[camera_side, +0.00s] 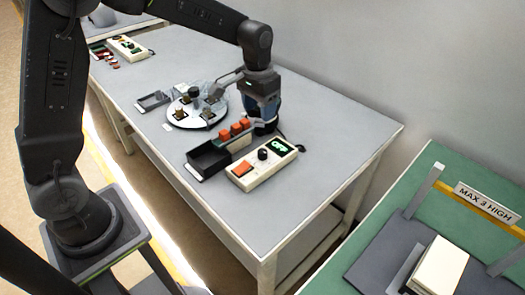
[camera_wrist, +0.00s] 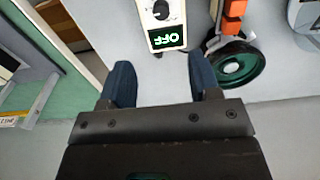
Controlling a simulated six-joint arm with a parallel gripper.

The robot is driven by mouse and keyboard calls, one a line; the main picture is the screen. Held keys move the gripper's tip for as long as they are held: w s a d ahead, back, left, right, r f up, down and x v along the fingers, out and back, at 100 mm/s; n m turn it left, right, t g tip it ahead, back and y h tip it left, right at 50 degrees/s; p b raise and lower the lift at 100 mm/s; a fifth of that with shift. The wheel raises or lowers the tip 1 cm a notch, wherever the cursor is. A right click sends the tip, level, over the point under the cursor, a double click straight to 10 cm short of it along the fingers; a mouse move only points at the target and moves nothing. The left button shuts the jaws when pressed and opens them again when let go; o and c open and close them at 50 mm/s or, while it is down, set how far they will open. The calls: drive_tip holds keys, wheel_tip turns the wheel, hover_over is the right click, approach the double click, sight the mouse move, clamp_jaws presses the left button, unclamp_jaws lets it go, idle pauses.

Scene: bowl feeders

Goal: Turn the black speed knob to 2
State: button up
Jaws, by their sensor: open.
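The black speed knob (camera_side: 263,154) sits on a cream control box (camera_side: 250,177) near the front right of the grey table. Beside it a small display (camera_side: 279,146) reads OFF in green. A large orange-red switch (camera_side: 242,168) is at the box's near end.
A black tray (camera_side: 207,159) and several orange blocks (camera_side: 236,128) are left of the box. A round feeder (camera_side: 197,108) stands farther back. A green table with a white block (camera_side: 440,266) is at the right.

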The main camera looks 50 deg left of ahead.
sight(263, 151)
drive_tip(key=f, duration=0.5)
drive_tip(key=w+f, duration=0.1)
drive_tip(key=f, duration=1)
drive_tip(key=shift+w, duration=0.15)
drive_tip(key=c, duration=0.9)
drive_tip(key=shift+c, duration=0.2)
